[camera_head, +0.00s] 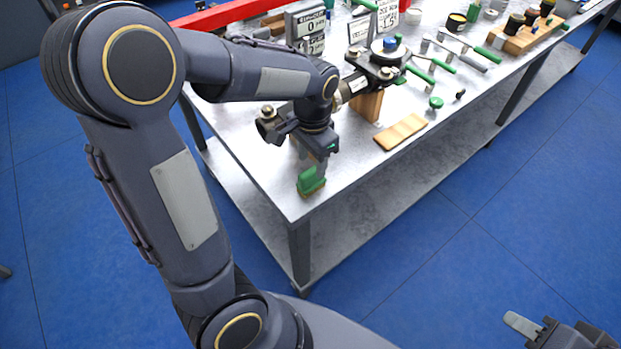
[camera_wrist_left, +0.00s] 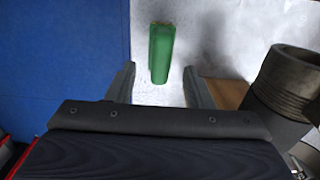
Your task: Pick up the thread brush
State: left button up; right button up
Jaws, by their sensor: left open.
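The thread brush (camera_head: 312,183) is a green block with tan bristles beneath, standing at the near corner of the metal table. In the left wrist view the green brush (camera_wrist_left: 161,48) lies straight ahead, its near end between the two fingertips with a gap on each side. My left gripper (camera_head: 322,168) points down right at the brush and hides part of it; the left wrist view shows its jaws (camera_wrist_left: 160,84) open and empty. My right gripper (camera_head: 522,325) is low at the right, away from the table, and its jaw opening is unclear.
A dark damper part (camera_head: 383,62) on a wooden block stands close right of my left gripper; a threaded metal cylinder (camera_wrist_left: 288,78) shows beside the jaws. A flat wooden piece (camera_head: 401,132) lies right of it. Tools and display signs fill the far table. The table's near edge is close.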

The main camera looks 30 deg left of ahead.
aim_at(312, 170)
pick_arm(q)
notch_tip(312, 170, down, 4)
jog(key=shift+a+f, duration=0.1)
jog(key=shift+f, duration=0.15)
grip_shut()
jog(key=shift+r, duration=0.15)
jog(key=shift+w+r, duration=0.1)
jog(key=shift+r, duration=0.5)
jog(key=s+d+r, duration=0.2)
jog(key=d+r, duration=0.3)
jog(key=d, duration=0.1)
jog(key=s+d+r, duration=0.2)
jog(key=d+r, duration=0.4)
jog(key=d, duration=0.1)
jog(key=shift+s+d+r+b, duration=0.25)
jog(key=shift+r+b, duration=0.05)
jog(key=shift+b, duration=0.05)
